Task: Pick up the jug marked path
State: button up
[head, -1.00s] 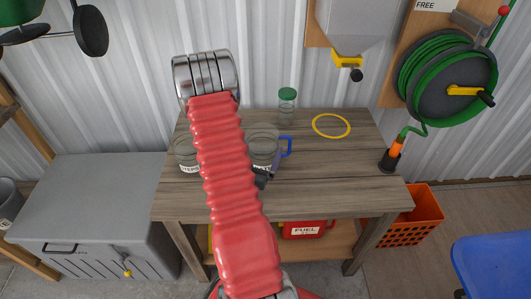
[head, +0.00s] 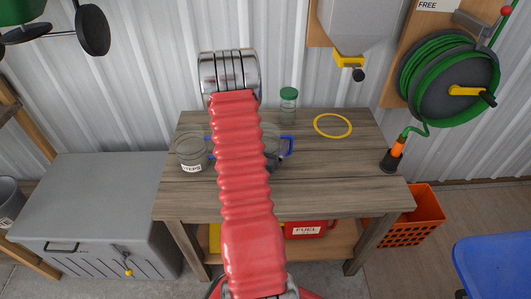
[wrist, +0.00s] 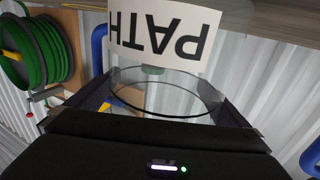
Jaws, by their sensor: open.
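The jug marked PATH (wrist: 165,35) is clear glass with a white label, upside down in the wrist view, and a blue handle at left. Its round rim faces the camera. In the head view the right-hand glass jug (head: 271,137) with a blue handle is mostly hidden behind my arm; its label does not show there. My gripper (wrist: 165,106) is open, with one dark finger on each side of the jug's rim. I cannot tell whether they touch the glass. In the head view only a dark bit of the gripper shows beside the arm.
Another glass jug (head: 191,150), its label partly readable as "...EPS", stands left of my arm on the wooden bench (head: 330,180). A green-lidded jar (head: 288,102) and a yellow ring (head: 348,130) are behind and right. The bench's right front is clear.

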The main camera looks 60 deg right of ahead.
jog(key=shift+d, duration=0.25)
jog(key=shift+c, duration=0.5)
jog(key=c, duration=1)
jog(key=shift+r, duration=0.2)
notch_tip(320, 180, up, 10)
jog(key=shift+f, duration=0.2)
dwell(0.6)
